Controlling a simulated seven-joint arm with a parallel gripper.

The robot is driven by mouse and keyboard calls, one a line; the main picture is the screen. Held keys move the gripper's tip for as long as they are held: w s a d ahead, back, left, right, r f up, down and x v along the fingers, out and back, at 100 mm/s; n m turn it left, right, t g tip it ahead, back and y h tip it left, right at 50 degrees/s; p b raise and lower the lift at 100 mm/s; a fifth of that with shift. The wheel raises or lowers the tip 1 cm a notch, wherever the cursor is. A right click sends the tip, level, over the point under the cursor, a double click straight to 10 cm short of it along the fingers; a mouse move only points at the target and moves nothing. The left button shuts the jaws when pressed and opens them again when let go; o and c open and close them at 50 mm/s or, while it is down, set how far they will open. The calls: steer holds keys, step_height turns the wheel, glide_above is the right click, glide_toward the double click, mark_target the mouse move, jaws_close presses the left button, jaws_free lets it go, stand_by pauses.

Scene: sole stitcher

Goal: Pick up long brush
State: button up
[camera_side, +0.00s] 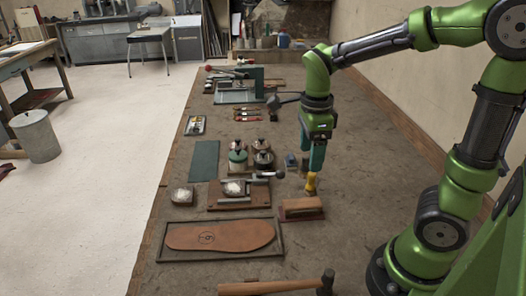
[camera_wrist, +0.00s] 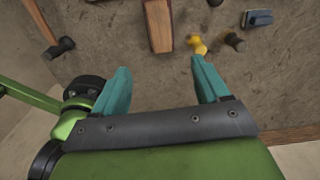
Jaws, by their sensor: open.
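My gripper (camera_side: 312,171) points down above the bench, behind the brush in the side view. Its teal fingers are spread with nothing between them, also in the wrist view (camera_wrist: 161,64). They look apart from the brush.
A yellow object (camera_side: 311,184) stands between my gripper and the brush; it is near the right fingertip in the wrist view (camera_wrist: 197,44). A hammer (camera_side: 290,286) lies at the front. A sole (camera_side: 225,236) lies in a tray. Several jars (camera_side: 239,158) stand left of my gripper.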

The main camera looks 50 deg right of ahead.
glide_above(302, 202)
steer(key=f, duration=1)
steer(key=shift+s+d+f, duration=0.15)
steer(key=shift+s+f, duration=0.1)
steer(key=shift+s, duration=0.1)
steer(key=f, duration=0.6)
steer(key=shift+w+a+f, duration=0.2)
steer(key=c, duration=1.1)
step_height(302, 202, up, 10)
steer(key=shift+r, duration=0.1)
